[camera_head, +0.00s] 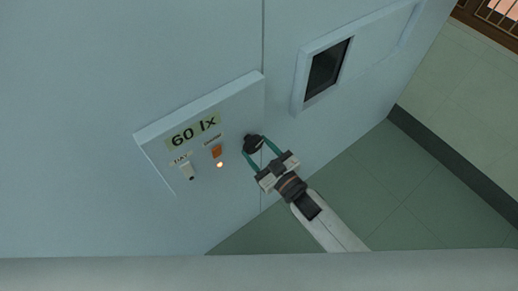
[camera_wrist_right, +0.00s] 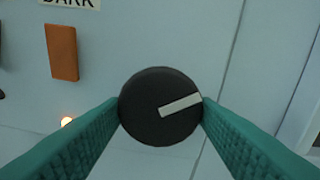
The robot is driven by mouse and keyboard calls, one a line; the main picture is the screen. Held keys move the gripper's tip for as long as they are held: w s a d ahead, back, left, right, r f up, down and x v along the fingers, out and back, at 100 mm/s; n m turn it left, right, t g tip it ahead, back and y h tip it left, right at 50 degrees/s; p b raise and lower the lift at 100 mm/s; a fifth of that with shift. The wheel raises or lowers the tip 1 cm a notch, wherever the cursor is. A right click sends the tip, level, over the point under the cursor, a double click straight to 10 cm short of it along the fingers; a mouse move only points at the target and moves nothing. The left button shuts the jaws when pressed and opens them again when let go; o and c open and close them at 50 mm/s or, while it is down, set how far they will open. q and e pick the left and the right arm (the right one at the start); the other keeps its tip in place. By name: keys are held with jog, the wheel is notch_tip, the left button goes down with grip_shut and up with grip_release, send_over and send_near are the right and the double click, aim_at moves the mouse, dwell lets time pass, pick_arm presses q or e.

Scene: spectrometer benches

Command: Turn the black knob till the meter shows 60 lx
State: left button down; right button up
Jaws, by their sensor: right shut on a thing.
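The black knob (camera_head: 253,143) sits on the right part of a pale panel (camera_head: 160,137) on the wall. In the right wrist view the knob (camera_wrist_right: 155,108) is round, with a white pointer line aimed right and slightly up. The meter (camera_head: 194,131) at the top of the panel reads 60 lx. My right gripper (camera_head: 257,148) is shut on the knob, with one green finger on each side; the fingers also show in the right wrist view (camera_wrist_right: 160,112). My left gripper is not in view.
A dark window (camera_head: 326,70) in a raised frame is at the upper right. Open green floor (camera_head: 370,190) lies at the lower right.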

jog(key=o, duration=1)
jog(key=shift+c, duration=0.2)
jog(key=b+v, duration=0.2)
jog(key=v, duration=1)
jog(key=shift+f, duration=0.1)
